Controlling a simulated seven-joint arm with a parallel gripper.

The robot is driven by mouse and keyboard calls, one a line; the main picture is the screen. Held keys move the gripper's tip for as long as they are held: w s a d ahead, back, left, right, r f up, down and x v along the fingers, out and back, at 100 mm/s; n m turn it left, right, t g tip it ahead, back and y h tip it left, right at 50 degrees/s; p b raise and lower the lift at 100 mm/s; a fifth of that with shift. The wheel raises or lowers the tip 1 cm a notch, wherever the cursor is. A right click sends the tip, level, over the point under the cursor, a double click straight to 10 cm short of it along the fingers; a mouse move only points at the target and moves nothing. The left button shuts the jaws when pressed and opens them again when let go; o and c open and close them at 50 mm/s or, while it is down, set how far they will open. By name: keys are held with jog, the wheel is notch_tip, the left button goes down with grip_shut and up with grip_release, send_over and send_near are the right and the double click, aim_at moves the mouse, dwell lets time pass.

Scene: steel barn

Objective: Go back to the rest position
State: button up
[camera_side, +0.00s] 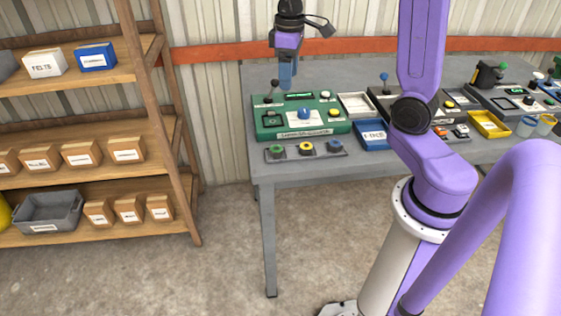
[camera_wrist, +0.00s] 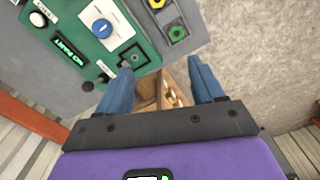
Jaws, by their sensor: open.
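My gripper (camera_side: 288,74) is in the air above the left end of the grey table (camera_side: 262,174), over the rear left part of a green control panel (camera_side: 266,128). In the wrist view my gripper (camera_wrist: 165,82) shows two blue fingers spread apart, with nothing between them. The green panel (camera_wrist: 88,70) lies beyond and beside the left finger in that view. The panel carries a blue round knob (camera_side: 304,113), a black-and-green square part and a small display. No held object shows in either view.
A wooden shelf (camera_side: 160,85) with small boxes stands left of the table. A strip with coloured rings (camera_side: 306,149) lies at the table's front edge. Trays, including a blue one (camera_side: 372,136), and more panels fill the table to the right. Corrugated wall stands behind.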

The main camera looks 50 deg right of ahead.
jog(key=s+a+f+n, duration=0.1)
jog(key=s+a+n, duration=0.3)
jog(key=s+a, duration=0.75)
jog(key=s+a+f+n, duration=0.1)
jog(key=s+n, duration=0.1)
jog(key=s, duration=0.4)
jog(key=s+f+n, duration=0.1)
jog(key=s+n, duration=0.1)
jog(key=s, duration=0.5)
jog(key=shift+s+a+f, duration=0.15)
jog(key=shift+a+f, duration=0.2)
